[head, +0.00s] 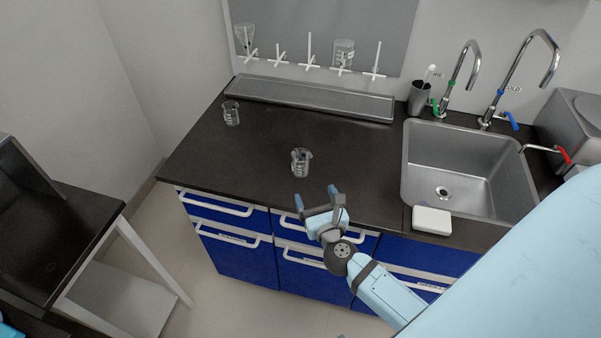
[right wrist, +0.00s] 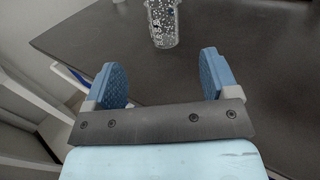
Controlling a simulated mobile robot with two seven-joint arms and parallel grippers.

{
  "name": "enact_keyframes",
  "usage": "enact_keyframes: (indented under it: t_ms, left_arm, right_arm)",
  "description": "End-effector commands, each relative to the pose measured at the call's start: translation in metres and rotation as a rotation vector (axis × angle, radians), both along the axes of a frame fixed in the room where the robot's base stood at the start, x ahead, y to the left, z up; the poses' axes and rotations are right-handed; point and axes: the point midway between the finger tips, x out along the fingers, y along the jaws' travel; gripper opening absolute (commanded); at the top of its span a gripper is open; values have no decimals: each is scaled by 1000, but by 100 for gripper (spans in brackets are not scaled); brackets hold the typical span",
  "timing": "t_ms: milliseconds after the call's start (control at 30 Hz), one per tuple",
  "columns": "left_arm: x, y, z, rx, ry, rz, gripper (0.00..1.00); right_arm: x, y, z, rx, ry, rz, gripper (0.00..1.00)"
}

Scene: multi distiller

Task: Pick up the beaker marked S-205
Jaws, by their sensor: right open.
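A clear glass beaker (head: 301,162) stands upright on the black counter near its front edge. It also shows in the right wrist view (right wrist: 162,24), where white graduation marks are visible. A second clear beaker (head: 231,113) stands farther back at the left end of the counter. The lettering on both is too small for me to tell which is S-205. My right gripper (head: 316,194) is open and empty at the counter's front edge, just short of the nearer beaker. In the right wrist view the beaker lies beyond the two blue fingers (right wrist: 162,85), not between them. My left gripper is not in view.
A grey trough (head: 310,99) runs along the back wall below a drying rack (head: 311,62) with glassware. To the right are a sink (head: 470,165), taps and a white box (head: 432,221) at the front edge. The counter around the nearer beaker is clear.

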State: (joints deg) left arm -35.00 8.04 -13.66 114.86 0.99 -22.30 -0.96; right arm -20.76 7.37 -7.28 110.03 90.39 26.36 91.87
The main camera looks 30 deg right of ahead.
Motion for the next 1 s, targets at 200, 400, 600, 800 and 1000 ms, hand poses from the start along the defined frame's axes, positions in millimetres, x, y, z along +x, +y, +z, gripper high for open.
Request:
enact_keyframes:
  t_ms: [200,400,600,800,1000]
  left_arm:
    - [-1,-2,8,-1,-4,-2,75]
    - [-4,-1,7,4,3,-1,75]
    - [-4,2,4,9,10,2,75]
    - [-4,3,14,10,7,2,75]
    - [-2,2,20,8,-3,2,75]
  right_arm:
    - [33,-13,2,43,-10,-12,80]
    - [68,-23,1,40,-9,-10,80]
    - [82,-28,0,41,-7,-10,80]
    - [107,-37,8,37,-9,-9,80]
    - [129,-44,6,39,-7,-10,80]
